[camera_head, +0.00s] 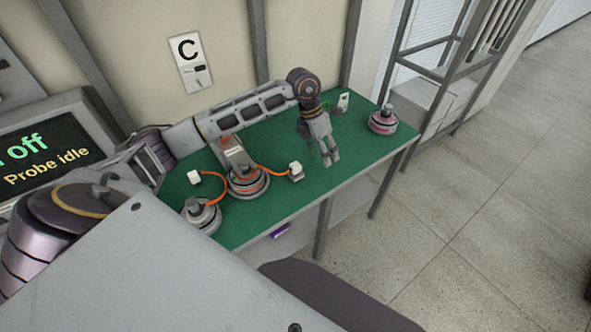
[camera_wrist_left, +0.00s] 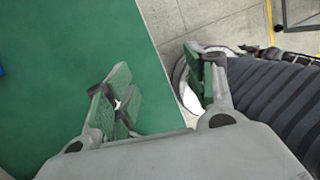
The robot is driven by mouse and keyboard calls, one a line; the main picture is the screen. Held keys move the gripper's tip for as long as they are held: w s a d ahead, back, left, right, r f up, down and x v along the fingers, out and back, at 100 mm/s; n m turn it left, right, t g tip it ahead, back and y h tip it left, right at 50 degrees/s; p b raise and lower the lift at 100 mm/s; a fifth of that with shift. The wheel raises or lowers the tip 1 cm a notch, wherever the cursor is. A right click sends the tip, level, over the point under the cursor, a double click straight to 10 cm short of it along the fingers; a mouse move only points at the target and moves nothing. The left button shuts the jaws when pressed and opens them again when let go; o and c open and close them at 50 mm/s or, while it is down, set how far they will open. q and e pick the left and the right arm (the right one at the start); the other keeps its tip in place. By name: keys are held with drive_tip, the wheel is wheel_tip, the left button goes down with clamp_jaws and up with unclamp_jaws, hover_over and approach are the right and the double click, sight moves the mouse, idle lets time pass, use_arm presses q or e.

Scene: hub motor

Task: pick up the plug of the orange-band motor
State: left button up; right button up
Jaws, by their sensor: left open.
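The motor with orange bands (camera_head: 248,183) stands on the green table, partly behind my left arm. An orange cable runs right from it to a white plug (camera_head: 296,169) lying on the table. My left gripper (camera_head: 328,158) is open and empty, pointing down over the table to the right of that plug, apart from it. In the left wrist view the open fingers (camera_wrist_left: 163,98) have bare green table and the table edge below them; no plug is visible there. My right gripper is not in view.
A grey motor (camera_head: 200,215) stands at the front left, with an orange cable curving to another white plug (camera_head: 194,177). A pink-banded motor (camera_head: 383,121) stands near the right end. A small white item (camera_head: 343,100) is behind my gripper. The table (camera_head: 290,205) is clear at front right.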

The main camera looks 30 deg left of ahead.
use_arm(q)
drive_tip(key=a+r+n+y, duration=0.1)
drive_tip(key=a+y, duration=0.2)
drive_tip(key=a, duration=0.7)
drive_tip(key=shift+r+g+y, duration=0.35)
drive_tip(key=shift+g+y, duration=0.05)
drive_tip(key=shift+f, duration=0.1)
hover_over(295, 164)
wheel_tip(295, 164, down, 7)
drive_tip(key=shift+d+f+p, duration=0.15)
drive_tip(key=shift+f+p, duration=0.05)
drive_tip(key=shift+p, duration=0.2)
drive_tip(key=shift+f, duration=0.55)
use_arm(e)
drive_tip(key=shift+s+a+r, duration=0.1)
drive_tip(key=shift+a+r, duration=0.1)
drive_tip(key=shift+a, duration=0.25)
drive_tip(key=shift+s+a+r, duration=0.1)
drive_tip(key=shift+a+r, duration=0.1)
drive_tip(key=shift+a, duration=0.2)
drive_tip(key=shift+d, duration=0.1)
